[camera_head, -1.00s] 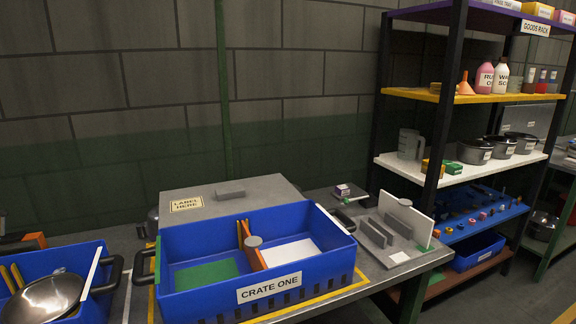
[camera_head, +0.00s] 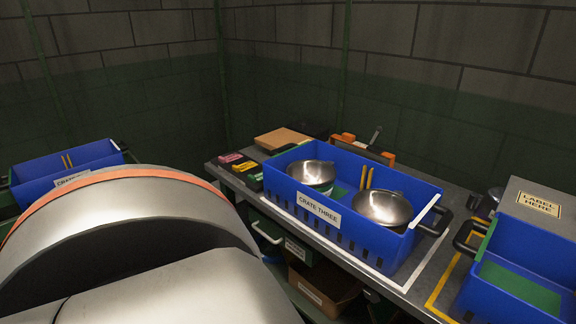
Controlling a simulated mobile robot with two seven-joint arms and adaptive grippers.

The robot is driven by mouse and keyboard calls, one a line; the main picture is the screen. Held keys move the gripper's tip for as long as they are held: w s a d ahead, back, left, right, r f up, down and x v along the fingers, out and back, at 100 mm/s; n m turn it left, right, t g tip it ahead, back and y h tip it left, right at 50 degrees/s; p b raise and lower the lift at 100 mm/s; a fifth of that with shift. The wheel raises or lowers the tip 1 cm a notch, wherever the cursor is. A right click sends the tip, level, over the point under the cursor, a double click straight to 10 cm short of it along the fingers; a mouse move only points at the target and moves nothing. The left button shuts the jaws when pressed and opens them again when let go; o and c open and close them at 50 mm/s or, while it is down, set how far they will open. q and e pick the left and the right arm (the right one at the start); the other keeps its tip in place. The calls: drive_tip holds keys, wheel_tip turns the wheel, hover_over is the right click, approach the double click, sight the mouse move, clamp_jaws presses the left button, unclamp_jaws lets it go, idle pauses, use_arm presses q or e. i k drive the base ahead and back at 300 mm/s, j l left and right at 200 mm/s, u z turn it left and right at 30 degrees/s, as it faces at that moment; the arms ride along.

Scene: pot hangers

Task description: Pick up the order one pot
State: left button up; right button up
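No pot marked as order one can be made out in this view. Two shiny metal rounded vessels sit in the blue crate labelled CRATE THREE: a smaller one (camera_head: 311,173) in its left part and a wider one (camera_head: 382,207) in its right part. The crate at the right edge (camera_head: 507,252) is cut off by the frame, with a green floor patch showing. Neither of my grippers is in view.
Crate three (camera_head: 350,229) stands on a grey bench inside a white outline. Another blue crate (camera_head: 62,170) is at the far left. A brown box (camera_head: 283,139) and small coloured packs (camera_head: 240,166) lie behind and left. A large silver curved body fills the lower left.

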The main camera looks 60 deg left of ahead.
sight(320, 175)
drive_tip(key=u, duration=1.7)
drive_tip(key=i+j+z, duration=0.1)
drive_tip(key=i+z, duration=0.15)
drive_tip(key=i, duration=0.2)
drive_tip(key=i+j+z, duration=0.25)
drive_tip(key=i, duration=0.2)
drive_tip(key=k+j+u, duration=0.1)
drive_tip(key=i+l+z, duration=0.15)
